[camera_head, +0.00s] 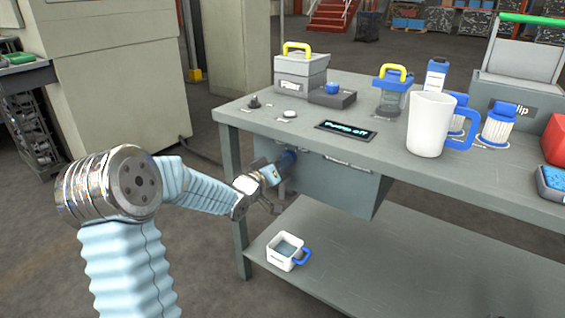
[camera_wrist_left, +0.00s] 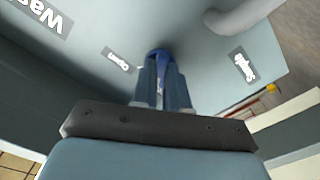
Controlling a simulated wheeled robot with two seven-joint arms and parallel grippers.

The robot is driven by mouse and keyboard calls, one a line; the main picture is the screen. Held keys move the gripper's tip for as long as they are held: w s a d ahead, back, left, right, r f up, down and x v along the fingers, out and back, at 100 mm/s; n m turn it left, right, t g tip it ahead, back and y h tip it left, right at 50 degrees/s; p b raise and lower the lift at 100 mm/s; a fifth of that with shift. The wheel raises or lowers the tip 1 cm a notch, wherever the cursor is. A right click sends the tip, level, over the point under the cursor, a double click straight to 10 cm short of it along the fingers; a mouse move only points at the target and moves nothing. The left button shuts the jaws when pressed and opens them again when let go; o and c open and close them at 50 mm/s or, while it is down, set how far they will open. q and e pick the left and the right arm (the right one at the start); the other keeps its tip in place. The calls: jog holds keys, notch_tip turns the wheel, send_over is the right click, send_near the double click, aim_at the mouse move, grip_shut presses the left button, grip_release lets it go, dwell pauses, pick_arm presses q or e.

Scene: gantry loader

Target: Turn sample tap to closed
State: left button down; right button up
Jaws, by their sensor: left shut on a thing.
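The sample tap's blue handle (camera_head: 288,158) is on the front of the grey tank under the bench top, near its left end. In the left wrist view the handle (camera_wrist_left: 161,53) shows between the fingertips, partly hidden by them. My left gripper (camera_head: 275,172) reaches in from the left and is shut on the handle; its fingers also show in the wrist view (camera_wrist_left: 162,88). A label that seems to read "Open" (camera_wrist_left: 118,60) is left of the handle, and another label (camera_wrist_left: 242,66), too small to read surely, is right of it. My right gripper is not in view.
A white cup with a blue handle (camera_head: 281,255) stands on the lower shelf below the tap. A display reading "Pump off" (camera_head: 346,131) lies on the bench top (camera_head: 380,155). A large white jug (camera_head: 429,125) stands there too. A grey pipe (camera_wrist_left: 243,16) is near the handle.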

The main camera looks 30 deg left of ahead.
pick_arm(q)
jog(key=shift+n, duration=0.3)
jog(key=c, duration=1.1)
grip_release()
jog(key=shift+c, duration=0.2)
jog(key=s+a, duration=0.1)
jog(key=s, duration=1.2)
jog(key=shift+s, duration=0.4)
